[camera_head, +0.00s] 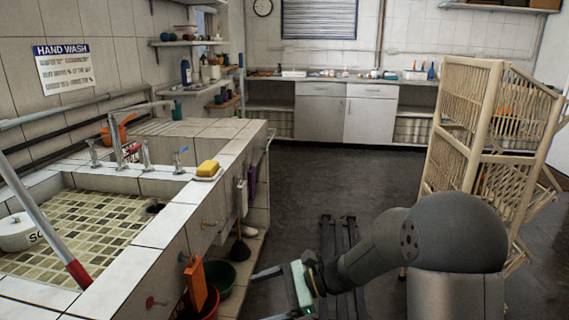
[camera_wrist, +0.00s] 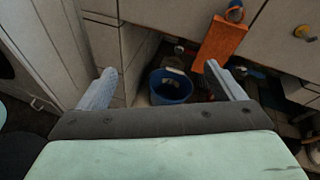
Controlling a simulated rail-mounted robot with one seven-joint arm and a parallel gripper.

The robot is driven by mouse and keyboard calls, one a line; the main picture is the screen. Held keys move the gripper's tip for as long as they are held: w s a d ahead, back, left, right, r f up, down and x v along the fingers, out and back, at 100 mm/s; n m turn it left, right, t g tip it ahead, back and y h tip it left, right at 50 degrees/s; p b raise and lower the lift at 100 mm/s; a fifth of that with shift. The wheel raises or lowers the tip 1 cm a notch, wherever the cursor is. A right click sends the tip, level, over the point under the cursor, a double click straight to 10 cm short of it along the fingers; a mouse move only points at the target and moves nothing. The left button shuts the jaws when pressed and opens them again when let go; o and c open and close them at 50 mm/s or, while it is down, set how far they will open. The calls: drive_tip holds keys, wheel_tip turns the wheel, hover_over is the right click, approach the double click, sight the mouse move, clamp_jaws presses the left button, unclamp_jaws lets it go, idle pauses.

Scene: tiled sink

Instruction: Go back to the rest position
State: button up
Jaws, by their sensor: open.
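My gripper (camera_head: 277,293) is low in the head view, in front of the tiled counter's side, at the end of my grey arm. In the wrist view its two fingers (camera_wrist: 157,85) are spread apart with nothing between them. Beyond the fingers a dark blue bucket (camera_wrist: 171,87) stands under the counter, apart from them. An orange board (camera_wrist: 220,45) hangs near the right finger in the wrist view, and it also hangs on the counter side in the head view (camera_head: 196,285).
The tiled sink (camera_head: 70,225) is at left, with a yellow sponge (camera_head: 208,168) on its edge. A green bucket (camera_head: 220,278) and a red bucket (camera_head: 207,306) are below the counter. A wooden rack (camera_head: 460,120) stands at right. The dark floor (camera_head: 340,180) between is mostly clear.

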drive_tip(key=s+d+r+n+t+h+p, duration=0.1)
drive_tip(key=s+d+r+n+h+p, duration=1.3)
drive_tip(key=s+d+r+p, duration=0.4)
wheel_tip(320, 180, up, 4)
drive_tip(key=s+d, duration=0.1)
drive_tip(key=s, duration=0.2)
drive_tip(key=shift+t+p, duration=0.35)
drive_tip(key=shift+t, duration=0.05)
